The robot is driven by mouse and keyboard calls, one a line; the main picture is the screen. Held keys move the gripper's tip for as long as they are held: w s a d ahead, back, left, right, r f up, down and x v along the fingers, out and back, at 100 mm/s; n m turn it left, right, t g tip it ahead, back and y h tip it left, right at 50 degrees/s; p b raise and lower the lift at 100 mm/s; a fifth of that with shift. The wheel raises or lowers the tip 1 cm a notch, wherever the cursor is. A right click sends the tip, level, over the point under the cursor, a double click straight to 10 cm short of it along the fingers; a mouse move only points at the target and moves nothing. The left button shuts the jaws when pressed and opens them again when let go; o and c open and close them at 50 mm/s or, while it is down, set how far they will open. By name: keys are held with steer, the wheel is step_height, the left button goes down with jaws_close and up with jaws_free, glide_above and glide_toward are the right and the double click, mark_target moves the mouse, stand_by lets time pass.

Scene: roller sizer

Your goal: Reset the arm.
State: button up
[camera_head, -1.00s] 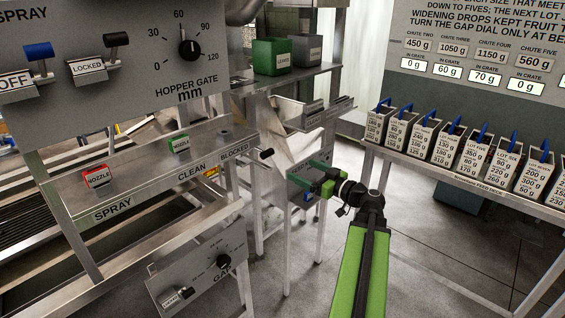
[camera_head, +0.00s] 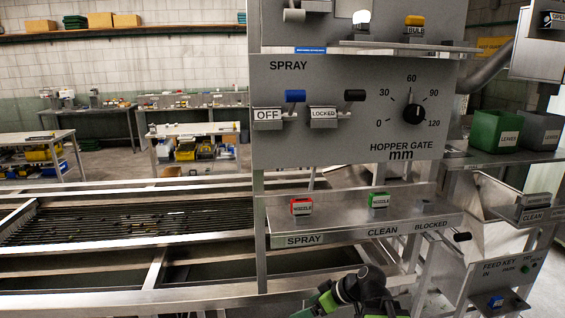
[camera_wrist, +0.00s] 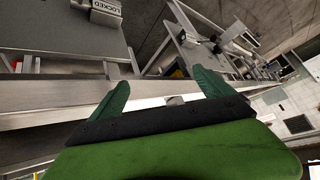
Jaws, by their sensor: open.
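My gripper shows in the wrist view (camera_wrist: 160,92) with its two green fingers spread apart and nothing between them. In the head view my arm's end is at the bottom edge, its green gripper (camera_head: 318,303) pointing left, below the spray nozzle shelf and partly cut off by the frame. It appears apart from the panel and the shelf.
The grey control panel (camera_head: 350,150) carries OFF and LOCKED levers and a hopper gate dial (camera_head: 412,113). Below it a shelf (camera_head: 340,228) holds a red nozzle (camera_head: 301,206) and a green nozzle (camera_head: 378,201). The roller bed (camera_head: 100,222) lies left; a feed key panel (camera_head: 508,280) stands right.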

steer(key=s+f+m+g+h, duration=0.2)
steer(key=s+f+m+h, duration=0.1)
steer(key=s+f+h, duration=0.15)
steer(key=s+d+f+m+g+h, duration=0.1)
steer(key=s+d+f+m+h, duration=0.1)
steer(key=d+m, duration=0.4)
steer(key=s+d+h, duration=0.1)
steer(key=d, duration=0.2)
steer(key=shift+m+g, duration=0.3)
steer(key=shift+m, duration=0.1)
steer(key=shift+a, duration=0.1)
stand_by(1.0)
